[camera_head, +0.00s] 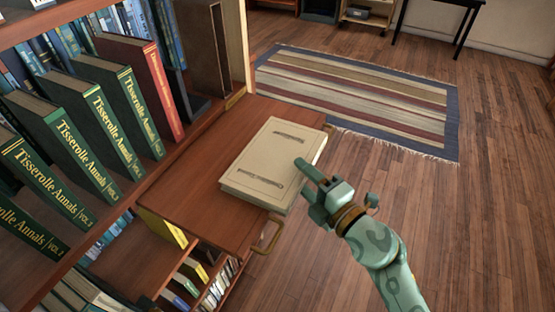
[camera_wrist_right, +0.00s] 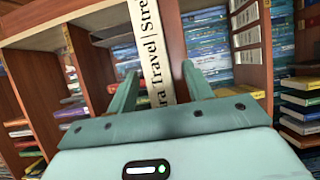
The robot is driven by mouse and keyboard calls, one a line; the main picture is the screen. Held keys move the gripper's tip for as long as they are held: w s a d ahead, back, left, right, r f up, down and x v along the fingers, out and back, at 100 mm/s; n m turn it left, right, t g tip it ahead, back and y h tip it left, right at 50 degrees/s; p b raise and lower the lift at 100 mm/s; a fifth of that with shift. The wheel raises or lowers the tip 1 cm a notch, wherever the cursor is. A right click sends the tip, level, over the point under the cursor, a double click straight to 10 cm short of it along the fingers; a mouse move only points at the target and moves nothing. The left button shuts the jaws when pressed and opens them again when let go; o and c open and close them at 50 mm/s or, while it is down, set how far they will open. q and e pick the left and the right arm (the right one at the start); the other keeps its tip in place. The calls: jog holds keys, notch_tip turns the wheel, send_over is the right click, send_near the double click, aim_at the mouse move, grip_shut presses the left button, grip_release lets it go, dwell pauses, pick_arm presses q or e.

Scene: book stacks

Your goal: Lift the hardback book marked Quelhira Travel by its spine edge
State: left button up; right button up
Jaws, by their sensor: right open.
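A cream hardback book (camera_head: 275,160) lies flat on a pull-out wooden shelf, its cover showing two dark ornamental bands. My right gripper (camera_head: 308,176) is at the book's right side, with its fingers pointing toward that edge. In the right wrist view, the cream spine (camera_wrist_right: 152,50) carries black lettering, partly readable as "ra Travel | Stre". It appears between the two open fingers (camera_wrist_right: 160,88). The rest of the title is cut off or hidden by the gripper. I cannot tell whether a finger touches the book. My left gripper is not in view.
The pull-out shelf (camera_head: 190,190) has bare wood left of the book and a brass handle (camera_head: 268,237) at its front. Green Tisserolle Annals volumes (camera_head: 75,150) and a red book (camera_head: 150,75) lean on the bookcase at left. Open floor and a striped rug (camera_head: 360,95) lie beyond.

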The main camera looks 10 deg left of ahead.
grip_shut()
jog(key=shift+r, duration=0.15)
